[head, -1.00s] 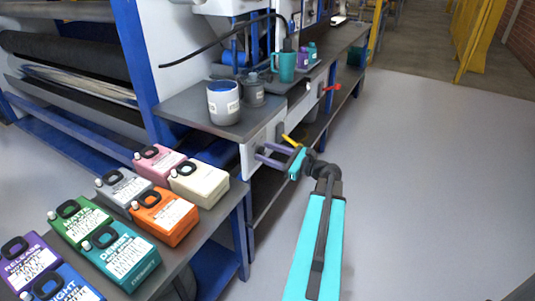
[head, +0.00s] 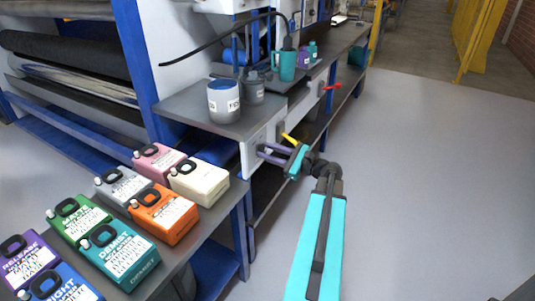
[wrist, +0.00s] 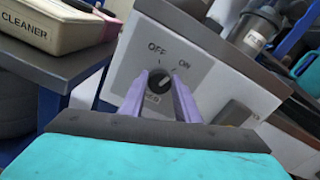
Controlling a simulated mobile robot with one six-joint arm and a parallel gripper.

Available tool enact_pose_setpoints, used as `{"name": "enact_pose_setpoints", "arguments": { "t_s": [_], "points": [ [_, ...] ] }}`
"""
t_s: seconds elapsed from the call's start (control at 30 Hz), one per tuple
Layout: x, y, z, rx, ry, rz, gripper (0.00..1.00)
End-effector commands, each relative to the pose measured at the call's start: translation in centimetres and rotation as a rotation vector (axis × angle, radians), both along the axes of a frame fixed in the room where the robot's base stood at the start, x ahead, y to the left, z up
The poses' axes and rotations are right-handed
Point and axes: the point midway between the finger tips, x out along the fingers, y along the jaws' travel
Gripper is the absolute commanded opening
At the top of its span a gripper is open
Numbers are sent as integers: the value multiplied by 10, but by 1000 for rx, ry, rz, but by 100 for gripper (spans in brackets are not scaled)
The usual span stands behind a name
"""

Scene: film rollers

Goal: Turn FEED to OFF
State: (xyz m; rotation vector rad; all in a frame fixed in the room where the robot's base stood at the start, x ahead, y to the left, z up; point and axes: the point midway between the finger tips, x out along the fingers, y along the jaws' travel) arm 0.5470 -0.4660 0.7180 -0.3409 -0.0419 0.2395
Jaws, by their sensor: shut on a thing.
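The FEED knob (wrist: 159,82) is a round black dial on a white panel (wrist: 205,88) in the wrist view. OFF is printed above it and ON to its upper right. The label under it is partly hidden. A pale mark on the knob seems to point up and right, toward ON. The purple fingers of my gripper (wrist: 160,92) lie on either side of the knob and are shut on it. In the head view my gripper (head: 267,152) reaches to the panel front, and its fingers hide the knob there.
A yellow lever (head: 289,139) sticks out close beside my gripper. A red handle (head: 331,87) is farther along the bench. Several jugs stand on the table (head: 205,232) at left, including a cream CLEANER jug (wrist: 50,28). The floor at right is clear.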

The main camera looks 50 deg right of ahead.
Motion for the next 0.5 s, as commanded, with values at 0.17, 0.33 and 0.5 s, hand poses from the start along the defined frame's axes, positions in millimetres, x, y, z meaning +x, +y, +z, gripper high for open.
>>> {"name": "enact_pose_setpoints", "arguments": {
  "t_s": [0.17,0.33,0.5],
  "points": [
    [-1,1,-3,-143,-34,1,7],
    [-1,1,-5,-297,-72,1,7],
    [-1,2,-5,-456,-111,1,7]
  ]
}}
